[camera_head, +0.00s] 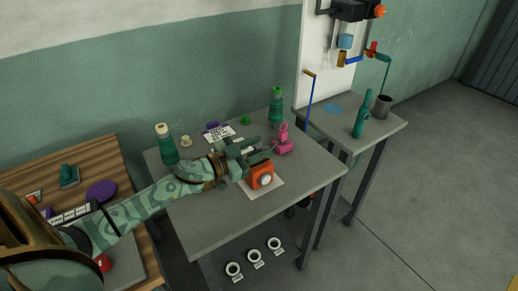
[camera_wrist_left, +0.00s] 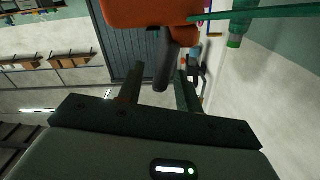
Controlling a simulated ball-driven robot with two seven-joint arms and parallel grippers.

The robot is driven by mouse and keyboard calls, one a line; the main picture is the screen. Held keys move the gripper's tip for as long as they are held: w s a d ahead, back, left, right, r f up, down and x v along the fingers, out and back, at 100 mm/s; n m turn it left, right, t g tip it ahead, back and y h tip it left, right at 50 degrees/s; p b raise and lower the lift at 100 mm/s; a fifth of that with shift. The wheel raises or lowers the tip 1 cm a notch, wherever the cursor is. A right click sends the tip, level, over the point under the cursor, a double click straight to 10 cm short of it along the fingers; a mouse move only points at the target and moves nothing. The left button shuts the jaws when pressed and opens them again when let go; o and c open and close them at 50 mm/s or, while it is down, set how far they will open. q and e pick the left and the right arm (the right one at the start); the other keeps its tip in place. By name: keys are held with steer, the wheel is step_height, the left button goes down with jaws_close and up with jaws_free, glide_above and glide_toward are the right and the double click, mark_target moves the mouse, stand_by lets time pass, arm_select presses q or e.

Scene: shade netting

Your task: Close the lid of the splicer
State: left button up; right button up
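The splicer (camera_head: 262,175) is an orange box with a pale round face, on a white sheet on the grey table. In the left wrist view its orange body (camera_wrist_left: 150,10) fills the top edge. A dark grey bar (camera_wrist_left: 165,60) beside the body points down toward the space between my fingers. My left gripper (camera_head: 258,152) is just behind and above the splicer in the head view. Its two fingers (camera_wrist_left: 158,88) stand apart with nothing clearly held. My arm and gripper hide part of the splicer, and I cannot tell how far its lid is raised. My right gripper is out of view.
A pink tool (camera_head: 284,142) stands right of the gripper. Green thread cones (camera_head: 276,108) (camera_head: 167,147) stand at the back and left. The front of the grey table (camera_head: 225,225) is clear. A second table (camera_head: 350,115) holds a teal tool and a dark cup.

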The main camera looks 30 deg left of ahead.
arm_select(q)
steer(key=shift+w+d, duration=0.15)
steer(key=shift+w, duration=0.15)
jaws_close()
